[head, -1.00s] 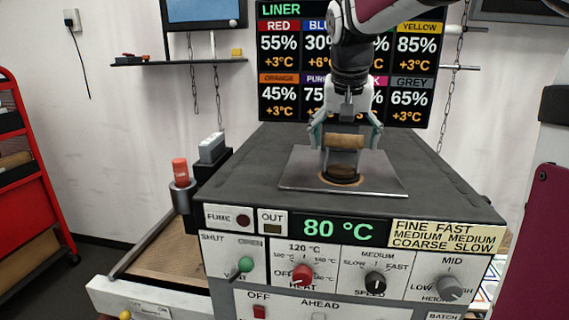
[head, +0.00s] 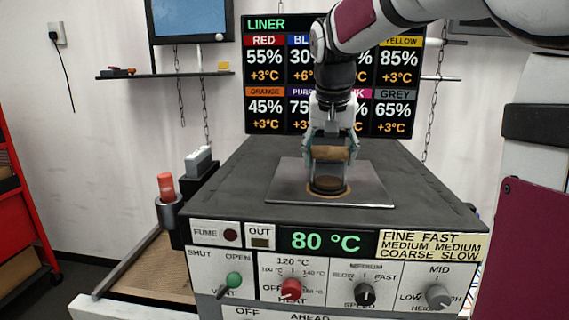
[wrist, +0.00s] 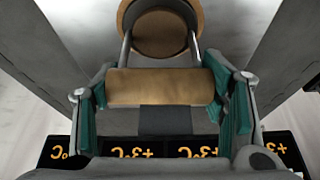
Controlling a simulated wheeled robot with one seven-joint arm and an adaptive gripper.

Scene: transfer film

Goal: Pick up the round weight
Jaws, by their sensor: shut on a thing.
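The round weight (head: 327,185) is a dark disc with a tan ring at its lower edge and a tan cylindrical handle on top. It is over the middle of the thin metal plate (head: 288,186); I cannot tell whether it touches the plate. My gripper (head: 330,153) points down from above and is shut on the handle. In the wrist view, the handle (wrist: 160,87) lies crosswise between the green finger pads of my gripper (wrist: 162,100). The tan and dark round part of the weight (wrist: 165,38) shows beyond it at the top, partly hidden.
The plate lies on a dark machine top (head: 240,180) with free room around it. The control panel (head: 330,265) is on the machine's front, reading 80 °C. An orange-capped item (head: 166,187) stands in a holder at the left. A liner board (head: 270,75) hangs behind.

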